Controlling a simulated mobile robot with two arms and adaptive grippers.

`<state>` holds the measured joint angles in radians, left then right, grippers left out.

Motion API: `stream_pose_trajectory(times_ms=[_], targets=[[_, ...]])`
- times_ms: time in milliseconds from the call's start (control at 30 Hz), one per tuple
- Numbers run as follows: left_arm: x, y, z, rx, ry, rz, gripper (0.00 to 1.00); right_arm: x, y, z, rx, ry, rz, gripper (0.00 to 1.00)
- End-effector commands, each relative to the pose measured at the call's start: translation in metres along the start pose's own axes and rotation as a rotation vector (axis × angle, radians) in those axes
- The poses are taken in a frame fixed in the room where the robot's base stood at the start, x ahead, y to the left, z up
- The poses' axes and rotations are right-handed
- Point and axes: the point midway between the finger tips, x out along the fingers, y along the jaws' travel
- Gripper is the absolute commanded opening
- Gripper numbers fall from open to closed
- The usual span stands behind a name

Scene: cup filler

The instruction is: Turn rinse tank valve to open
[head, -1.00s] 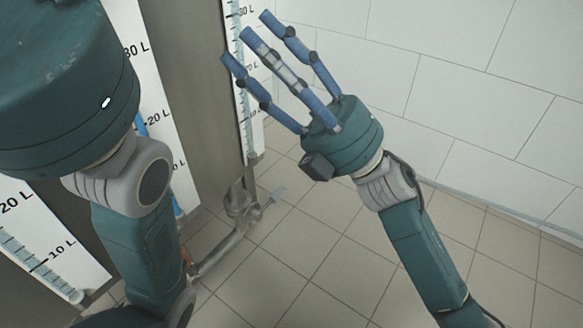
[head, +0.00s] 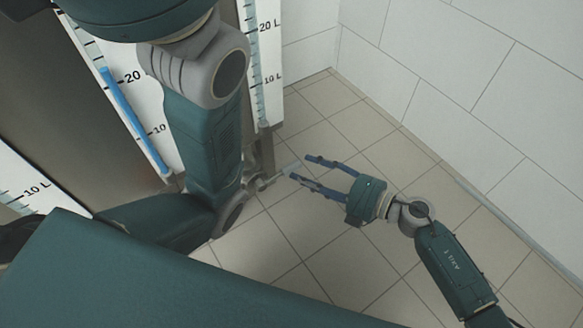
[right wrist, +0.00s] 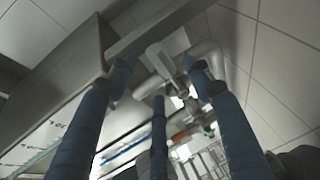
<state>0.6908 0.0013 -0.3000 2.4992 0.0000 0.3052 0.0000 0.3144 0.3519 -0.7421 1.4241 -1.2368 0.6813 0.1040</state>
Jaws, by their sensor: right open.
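A grey valve handle (head: 287,170) sticks out from a metal pipe (head: 258,184) at the foot of the rightmost gauged tank (head: 262,75). No label shows which tank is the rinse tank. My right gripper (head: 301,168) is open, its blue fingers pointing left with the tips close to the handle; contact cannot be told. In the right wrist view the open fingers (right wrist: 160,78) spread before a pale handle-like part (right wrist: 158,57) and the pipework (right wrist: 204,55). My left gripper is out of view; my left arm partly hides the pipe.
Another tank with a blue level gauge (head: 130,115) stands to the left, partly behind my left arm. A white tiled wall (head: 460,100) rises at the right. The tiled floor (head: 350,265) around my right arm is clear.

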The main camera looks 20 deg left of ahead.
Motion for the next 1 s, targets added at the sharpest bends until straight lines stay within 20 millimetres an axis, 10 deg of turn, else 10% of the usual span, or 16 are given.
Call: stream_pose_trajectory(times_ms=[300,700,1000], targets=[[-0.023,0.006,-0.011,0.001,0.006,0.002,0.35,0.050,-0.001,0.001,-0.001,0.000,0.003,0.50],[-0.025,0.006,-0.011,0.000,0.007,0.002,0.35,0.058,0.001,0.000,0.000,-0.001,0.002,0.50],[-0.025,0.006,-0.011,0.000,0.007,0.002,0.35,0.058,0.001,0.000,0.000,0.000,0.001,0.00]])
